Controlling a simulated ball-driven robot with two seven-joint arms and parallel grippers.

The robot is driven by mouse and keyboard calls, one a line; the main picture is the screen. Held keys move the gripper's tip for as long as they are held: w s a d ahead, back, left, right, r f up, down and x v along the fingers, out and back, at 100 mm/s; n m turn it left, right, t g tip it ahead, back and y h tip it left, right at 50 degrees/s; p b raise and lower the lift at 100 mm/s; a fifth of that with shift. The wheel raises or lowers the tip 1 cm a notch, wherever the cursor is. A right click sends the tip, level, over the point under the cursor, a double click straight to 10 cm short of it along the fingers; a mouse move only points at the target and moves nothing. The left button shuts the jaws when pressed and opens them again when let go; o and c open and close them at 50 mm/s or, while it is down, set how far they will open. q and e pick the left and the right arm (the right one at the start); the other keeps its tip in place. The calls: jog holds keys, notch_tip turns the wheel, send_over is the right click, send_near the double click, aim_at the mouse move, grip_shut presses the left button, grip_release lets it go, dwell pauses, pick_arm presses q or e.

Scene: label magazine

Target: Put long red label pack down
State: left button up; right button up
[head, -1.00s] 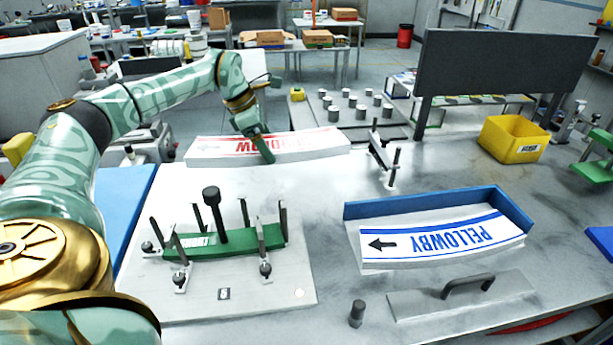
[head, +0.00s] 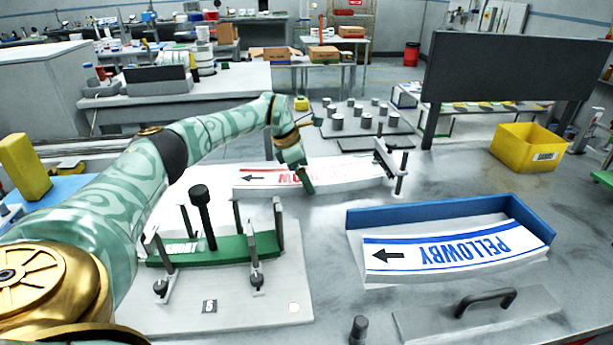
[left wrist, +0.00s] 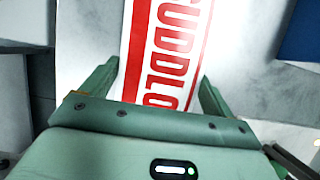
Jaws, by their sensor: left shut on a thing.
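The long red label pack (head: 345,172) is a long white stack with red lettering and a black arrow at its left end. It lies flat, or nearly so, across the far part of the grey table in the head view; I cannot tell whether it touches the table. My left gripper (head: 306,184) is shut on it across its width near the middle. In the left wrist view the pack's red letters (left wrist: 170,50) run between the two green fingers (left wrist: 155,85). The pack's right end is beside a dark clamp post (head: 388,158). My right gripper is not in view.
A blue-walled tray (head: 440,208) holds a white pack with blue lettering (head: 455,248). A fixture plate (head: 215,318) with a green pack (head: 222,250) and several upright posts stands front left. A handled plate (head: 480,312) lies front right. A yellow bin (head: 525,148) is at the right.

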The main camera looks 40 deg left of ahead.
pick_arm(q)
jog(key=shift+r, duration=0.1)
jog(key=o, duration=1.2)
jog(key=shift+s, duration=0.1)
jog(key=p+v, duration=0.4)
jog(key=v, duration=0.8)
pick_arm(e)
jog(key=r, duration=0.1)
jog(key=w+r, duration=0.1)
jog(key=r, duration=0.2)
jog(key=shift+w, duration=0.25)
